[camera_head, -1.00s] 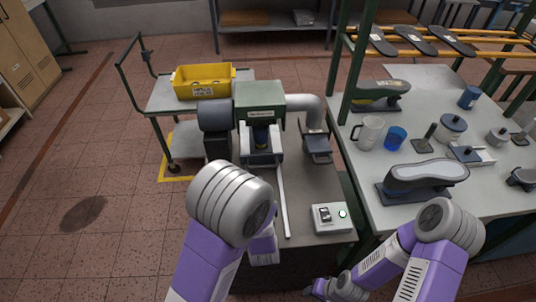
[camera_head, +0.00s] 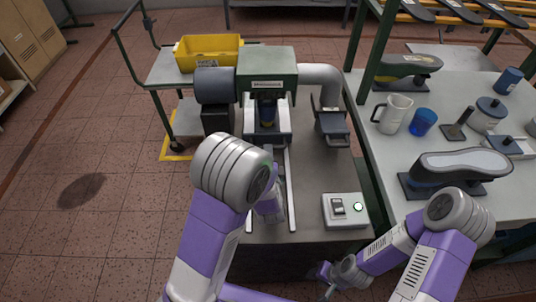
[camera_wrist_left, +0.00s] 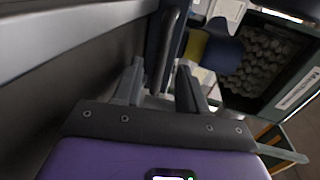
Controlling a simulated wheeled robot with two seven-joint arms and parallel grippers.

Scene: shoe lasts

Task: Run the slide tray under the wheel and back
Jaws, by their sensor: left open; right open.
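The slide tray (camera_head: 285,124) has pale side walls and sits at the far end of two pale rails, below the front of the green machine housing (camera_head: 267,66). A dark blue and yellow piece (camera_head: 267,112) is at the tray; in the left wrist view its yellow part (camera_wrist_left: 196,45) shows beyond the fingers. I cannot make out the wheel clearly. My left gripper (camera_wrist_left: 160,78) is open, with a dark bar (camera_wrist_left: 169,40) between its fingers in the picture; contact is unclear. In the head view my left wrist mostly hides it. My right gripper (camera_head: 324,274) is open, low at the bench's front.
A grey duct (camera_head: 322,76) leaves the housing. A yellow crate (camera_head: 208,60) is on a cart behind.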

